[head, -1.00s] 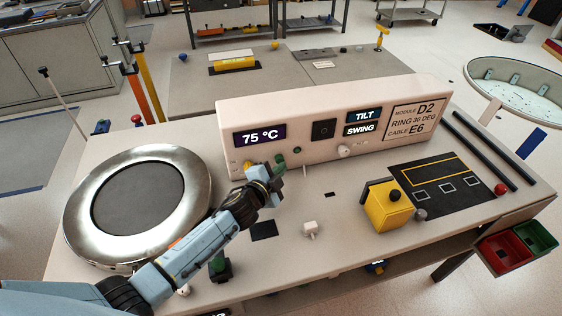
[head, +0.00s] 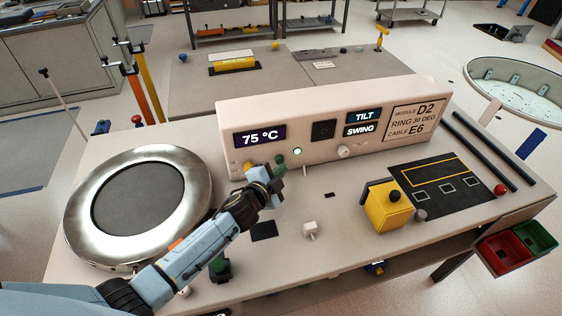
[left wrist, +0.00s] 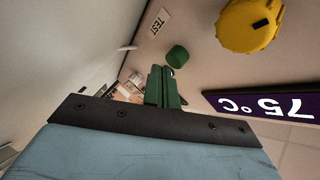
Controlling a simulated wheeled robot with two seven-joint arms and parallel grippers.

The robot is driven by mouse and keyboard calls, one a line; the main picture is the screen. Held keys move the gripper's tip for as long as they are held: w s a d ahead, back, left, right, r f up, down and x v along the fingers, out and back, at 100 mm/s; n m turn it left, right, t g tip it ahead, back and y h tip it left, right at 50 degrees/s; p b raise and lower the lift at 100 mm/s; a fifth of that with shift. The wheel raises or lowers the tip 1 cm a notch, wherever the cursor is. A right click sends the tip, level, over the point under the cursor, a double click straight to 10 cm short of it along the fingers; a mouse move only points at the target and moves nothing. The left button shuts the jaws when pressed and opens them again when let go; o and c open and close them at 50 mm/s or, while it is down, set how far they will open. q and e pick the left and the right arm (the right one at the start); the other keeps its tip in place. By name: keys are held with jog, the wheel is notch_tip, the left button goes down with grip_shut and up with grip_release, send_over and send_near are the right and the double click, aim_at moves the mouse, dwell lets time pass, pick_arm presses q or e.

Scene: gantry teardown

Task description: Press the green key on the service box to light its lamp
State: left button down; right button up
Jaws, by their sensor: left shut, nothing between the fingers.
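The service box (head: 310,153) is a pale long panel at the back of the bench, with a display (head: 260,136) reading 75 °C. Its small round lamp (head: 297,151) glows green. The green key (head: 281,160) shows just beyond my left gripper (head: 278,171). In the left wrist view the green key (left wrist: 177,55) is a round cap near the shut green fingertips (left wrist: 164,85). I cannot tell whether they touch it. My left gripper is shut and empty. A yellow knob (left wrist: 248,24) sits beside the key. My right gripper is not in view.
A round metal-rimmed plate (head: 195,172) lies at the left of the bench. Red (head: 499,249) and green bins hang at the right edge.

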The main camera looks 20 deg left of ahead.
pick_arm(q)
jog(key=shift+s+d, duration=0.25)
jog(key=shift+s, duration=0.1)
jog(key=shift+s+d+p, duration=0.15)
jog(key=shift+s+d, duration=0.4)
jog(key=shift+s, duration=0.3)
jog(key=shift+s+d+p, duration=0.15)
jog(key=shift+s+d, duration=0.45)
jog(key=shift+s, duration=0.2)
jog(key=shift+s+d+p, duration=0.15)
jog(key=shift+s+d, duration=0.4)
jog(key=shift+s, duration=0.3)
